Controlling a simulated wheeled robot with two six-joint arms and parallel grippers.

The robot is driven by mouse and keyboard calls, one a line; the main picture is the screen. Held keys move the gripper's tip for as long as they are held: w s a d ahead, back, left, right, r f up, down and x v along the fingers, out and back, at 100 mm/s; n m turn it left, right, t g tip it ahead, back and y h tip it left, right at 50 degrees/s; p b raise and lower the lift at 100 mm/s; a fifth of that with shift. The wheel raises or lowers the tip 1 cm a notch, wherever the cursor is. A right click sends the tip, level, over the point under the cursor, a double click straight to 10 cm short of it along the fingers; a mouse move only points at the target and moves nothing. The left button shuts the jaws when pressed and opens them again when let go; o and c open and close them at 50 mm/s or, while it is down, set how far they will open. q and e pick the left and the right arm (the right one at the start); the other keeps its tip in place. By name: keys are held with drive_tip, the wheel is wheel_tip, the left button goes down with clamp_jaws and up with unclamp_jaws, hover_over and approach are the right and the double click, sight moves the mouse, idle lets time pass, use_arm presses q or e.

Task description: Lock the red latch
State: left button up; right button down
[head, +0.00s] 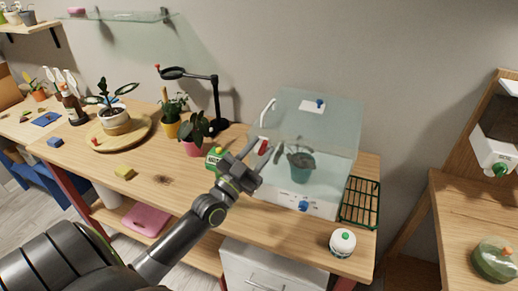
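The red latch (264,146) shows as a small red piece at the left side of a clear-walled box (325,130) with a white base. A dark green pot with a plant (301,166) stands inside the box. My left gripper (250,158) is right at the box's left front, just below the red latch. It partly covers that corner. Whether its fingers touch the latch, and whether they are apart, is too small to tell. My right gripper is not in view.
A green and white pack (215,157) and a pink pot (192,146) stand left of my gripper. A black lamp (216,100) rises behind. A green rack (360,201) and a white jar (342,243) lie right. Bare tabletop (145,190) is at the front left.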

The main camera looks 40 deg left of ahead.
use_arm(q)
clamp_jaws()
drive_tip(key=n+y+p, duration=0.1)
drive_tip(key=n, duration=0.2)
drive_tip(key=a+n+t+y+p, duration=0.1)
drive_tip(key=n+y, duration=0.1)
drive_tip(key=shift+s+n+y, duration=0.1)
drive_tip(key=shift+n+y, duration=0.2)
drive_tip(key=shift+n, duration=0.1)
unclamp_jaws()
drive_tip(key=shift+s, duration=0.1)
